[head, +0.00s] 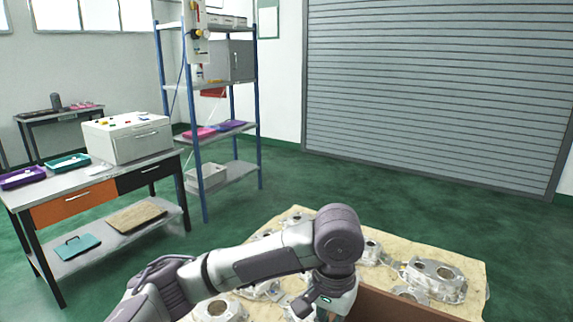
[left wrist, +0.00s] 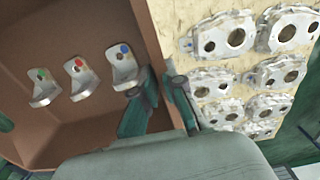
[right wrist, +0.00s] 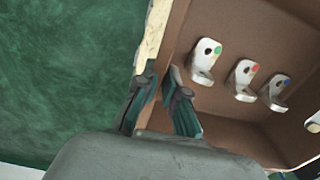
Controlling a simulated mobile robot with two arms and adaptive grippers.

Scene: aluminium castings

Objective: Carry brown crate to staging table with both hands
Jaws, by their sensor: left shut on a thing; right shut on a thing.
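The brown crate (head: 395,307) shows only as a strip of wall at the bottom of the head view; it also shows in the left wrist view (left wrist: 60,135) and right wrist view (right wrist: 235,135). White brackets with green, red and blue dots sit inside it. My left gripper (left wrist: 160,82) is shut on one crate wall. My right gripper (right wrist: 160,75) is shut on another part of the wall and is outside the head view. Whether the crate is raised is unclear. Two tables show, a near bench (head: 95,182) and a far table (head: 62,113); neither is marked as staging table.
A tan board (head: 462,268) bearing several metal castings (head: 437,277) lies beside the crate. A blue-post shelf rack (head: 222,150) stands behind the near bench, which bears a white box (head: 128,140) and trays. Green floor is free before the grey shutter (head: 440,90).

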